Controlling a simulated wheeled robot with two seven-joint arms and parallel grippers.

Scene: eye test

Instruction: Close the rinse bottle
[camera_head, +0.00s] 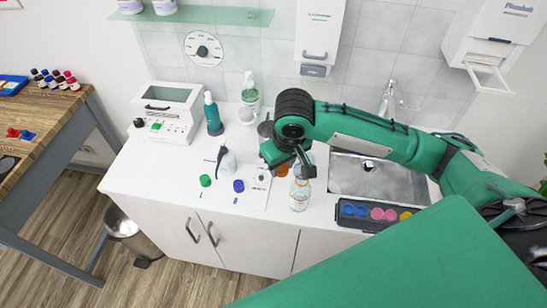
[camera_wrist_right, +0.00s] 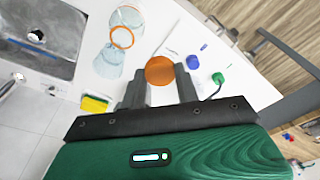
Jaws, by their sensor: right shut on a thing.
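A clear bottle (camera_head: 300,200) with an orange band stands on the white counter, just in front of my right gripper (camera_head: 304,168) in the head view. In the right wrist view a clear glass body with an orange ring (camera_wrist_right: 122,37) lies beyond the fingers, to the left. My right gripper (camera_wrist_right: 160,92) is shut on an orange round cap (camera_wrist_right: 159,70), which shows between its fingertips. The cap is apart from the ring in that view. I cannot tell which bottle is labelled rinse. My left gripper is not in view.
A green cap (camera_head: 205,180) and a blue cap (camera_head: 238,186) lie left of the bottle. A dark tray (camera_head: 345,219) of coloured caps and a sink (camera_head: 350,180) are to the right. A white machine (camera_head: 170,128) stands at the back left.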

